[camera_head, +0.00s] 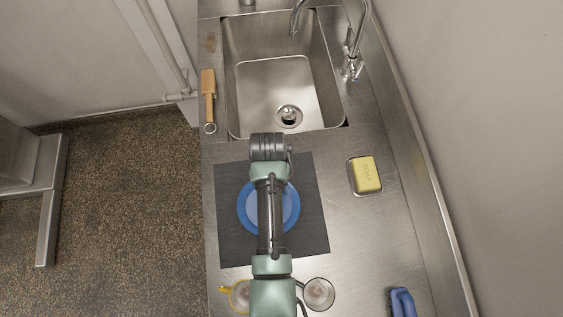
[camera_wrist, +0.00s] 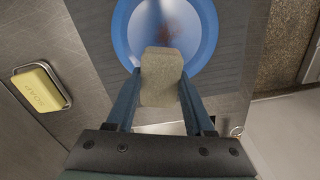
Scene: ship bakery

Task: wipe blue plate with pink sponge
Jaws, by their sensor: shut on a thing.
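The blue plate (camera_head: 291,208) lies on a dark mat (camera_head: 308,240), partly covered by my arm in the head view. In the wrist view the plate (camera_wrist: 122,38) has a lighter blue middle with a reddish-brown smear on it. My gripper (camera_wrist: 160,88) is shut on a block-shaped sponge (camera_wrist: 161,66), which looks beige-grey rather than pink here. The sponge overlaps the plate's near rim in the wrist view; I cannot tell whether it touches the plate. My fingertips and the sponge are hidden under my arm in the head view.
A sink (camera_head: 272,85) with a faucet (camera_head: 352,55) lies beyond the mat. Yellow soap (camera_head: 366,174) sits in a dish at right. A blue brush (camera_head: 402,302), a clear glass (camera_head: 319,294) and a yellow-handled cup (camera_head: 238,296) stand near. A wooden brush (camera_head: 209,85) lies left of the sink.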

